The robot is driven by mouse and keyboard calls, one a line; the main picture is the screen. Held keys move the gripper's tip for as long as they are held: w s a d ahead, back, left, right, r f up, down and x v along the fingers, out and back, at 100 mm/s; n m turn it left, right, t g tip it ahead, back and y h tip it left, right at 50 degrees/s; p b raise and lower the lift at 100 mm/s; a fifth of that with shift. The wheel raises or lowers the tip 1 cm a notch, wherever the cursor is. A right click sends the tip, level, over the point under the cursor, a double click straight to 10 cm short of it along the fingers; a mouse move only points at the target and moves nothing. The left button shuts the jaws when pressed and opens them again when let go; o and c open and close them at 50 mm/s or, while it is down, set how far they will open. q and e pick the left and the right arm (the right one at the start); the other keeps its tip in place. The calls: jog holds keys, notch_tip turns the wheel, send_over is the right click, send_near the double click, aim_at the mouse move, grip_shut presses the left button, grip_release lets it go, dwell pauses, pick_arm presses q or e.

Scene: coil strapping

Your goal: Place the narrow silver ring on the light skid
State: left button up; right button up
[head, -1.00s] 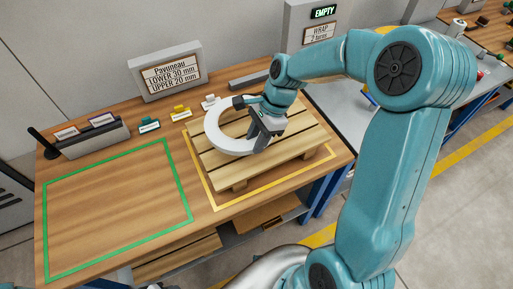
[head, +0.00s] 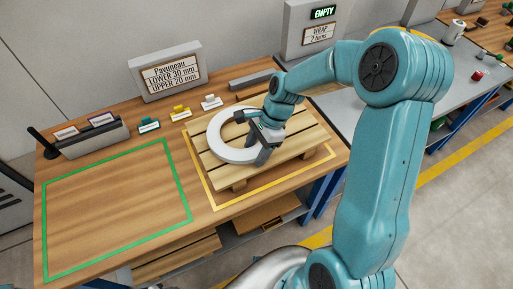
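The narrow silver ring (head: 216,146) is a pale flat ring, lying nearly level over the left part of the light skid. The light skid (head: 297,146) is a slatted pale wood pallet inside a yellow outline on the bench. My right gripper (head: 256,137) is at the ring's right side, its dark fingers on either side of the band, shut on it. The gripper hides part of that side. Whether the ring touches the slats or hovers just above them, I cannot tell. My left gripper is not in view.
A green outlined area (head: 112,209) on the wooden bench is empty. A sign (head: 170,75) reads LOWER 30 mm, UPPER 20 mm. A grey block (head: 92,138) holds labels at the left. A grey bench is at the right.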

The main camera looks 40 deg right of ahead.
jog(key=shift+r, duration=0.1)
jog(key=shift+w+d+r, duration=0.1)
jog(key=shift+d+r, duration=0.05)
jog(key=shift+r, duration=0.15)
jog(key=p+v, duration=0.1)
jog(key=v, duration=1)
jog(key=shift+r, duration=0.2)
